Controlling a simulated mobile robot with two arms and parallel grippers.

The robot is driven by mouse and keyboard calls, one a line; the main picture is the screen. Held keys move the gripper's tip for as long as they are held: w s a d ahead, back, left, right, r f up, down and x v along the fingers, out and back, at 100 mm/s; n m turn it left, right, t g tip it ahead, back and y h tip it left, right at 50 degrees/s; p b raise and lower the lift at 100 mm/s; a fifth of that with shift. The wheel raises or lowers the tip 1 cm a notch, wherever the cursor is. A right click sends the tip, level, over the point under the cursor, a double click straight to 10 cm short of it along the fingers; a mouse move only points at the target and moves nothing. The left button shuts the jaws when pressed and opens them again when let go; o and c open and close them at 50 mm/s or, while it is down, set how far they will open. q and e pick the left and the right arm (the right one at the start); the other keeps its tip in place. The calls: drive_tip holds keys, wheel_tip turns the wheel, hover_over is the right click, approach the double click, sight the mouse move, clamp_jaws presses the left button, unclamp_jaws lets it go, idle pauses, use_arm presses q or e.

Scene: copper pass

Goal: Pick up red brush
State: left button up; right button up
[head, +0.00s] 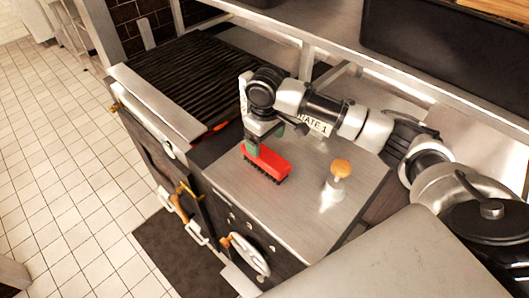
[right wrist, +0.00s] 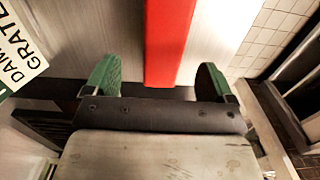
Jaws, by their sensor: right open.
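The red brush (head: 270,164) lies on the steel counter (head: 290,213) with its dark bristles down. My right gripper (head: 252,147) is at the brush's left end, pointing down, and hides part of that end in the head view. In the right wrist view the red brush (right wrist: 168,42) runs up the picture between the two green fingertips of my right gripper (right wrist: 160,79). A gap shows on each side, so the gripper is open and not closed on it. My left gripper is not in view.
A ribbed grill (head: 190,75) lies to the left of the counter. An orange-knobbed item (head: 341,168) stands right of the brush. A dark-lidded pot (head: 492,226) is at the far right. A handwheel (head: 248,255) is on the counter's front. A raised shelf runs behind.

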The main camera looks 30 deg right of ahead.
sight(266, 154)
drive_tip(key=shift+s+f, duration=0.2)
drive_tip(key=shift+f, duration=0.45)
drive_tip(key=shift+s+f, duration=0.2)
drive_tip(key=shift+f, duration=0.4)
wheel_tip(266, 154, down, 4)
drive_tip(key=shift+a+f+p, duration=0.15)
drive_tip(key=shift+f+p, duration=0.1)
drive_tip(key=shift+p, duration=0.65)
drive_tip(key=shift+f, duration=0.4)
drive_tip(key=c, duration=1.1)
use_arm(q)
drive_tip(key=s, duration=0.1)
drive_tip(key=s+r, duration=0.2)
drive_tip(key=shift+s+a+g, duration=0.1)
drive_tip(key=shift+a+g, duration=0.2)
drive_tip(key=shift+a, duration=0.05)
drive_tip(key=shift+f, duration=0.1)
use_arm(e)
drive_tip(key=shift+w, duration=0.1)
